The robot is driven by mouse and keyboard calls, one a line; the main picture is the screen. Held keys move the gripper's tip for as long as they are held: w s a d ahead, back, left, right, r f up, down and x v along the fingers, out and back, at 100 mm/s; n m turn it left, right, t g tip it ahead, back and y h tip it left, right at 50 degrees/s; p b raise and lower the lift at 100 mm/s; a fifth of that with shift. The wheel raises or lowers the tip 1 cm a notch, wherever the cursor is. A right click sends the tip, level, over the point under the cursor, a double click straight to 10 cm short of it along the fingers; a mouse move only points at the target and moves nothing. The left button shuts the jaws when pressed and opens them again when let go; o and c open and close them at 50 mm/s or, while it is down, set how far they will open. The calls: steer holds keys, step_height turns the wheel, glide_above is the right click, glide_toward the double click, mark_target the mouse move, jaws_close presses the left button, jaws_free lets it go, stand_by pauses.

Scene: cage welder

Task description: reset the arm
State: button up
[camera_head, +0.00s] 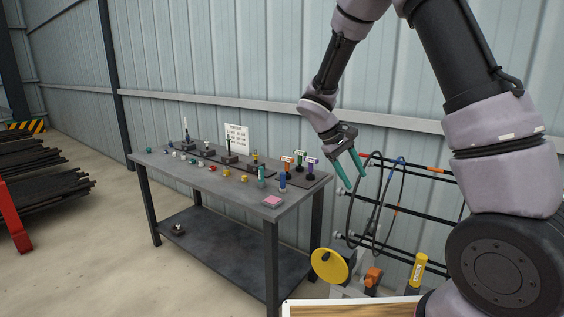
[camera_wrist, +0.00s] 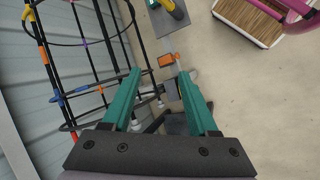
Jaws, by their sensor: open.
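My gripper (camera_head: 351,173) hangs from my bent arm to the right of the grey table, in front of the wall. Its two green fingers point down and to the right. In the wrist view my gripper (camera_wrist: 158,84) shows its fingers apart, with nothing held between them. Beyond the fingers are the floor and the welding machine parts, including an orange block (camera_wrist: 168,60).
A grey table (camera_head: 205,175) with small coloured parts and a white sign (camera_head: 236,138) stands left of my gripper. A black wire cage (camera_head: 400,200) is close to its right. A yellow disc (camera_head: 329,265) sits below.

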steer(key=s+d+r+m+t+y, duration=0.2)
steer(key=s+r+m+t+y, duration=0.1)
steer(key=s+r, duration=0.7)
steer(key=s+d+r+m+t+y, duration=0.2)
steer(key=s+r+m+t+y, duration=0.2)
steer(key=s+r, duration=0.6)
step_height(320, 180, up, 3)
steer(key=shift+d+f+m+t+y, duration=0.1)
steer(key=shift+d+m+t+y, duration=0.3)
steer(key=shift+m, duration=0.7)
steer(key=shift+a, duration=0.15)
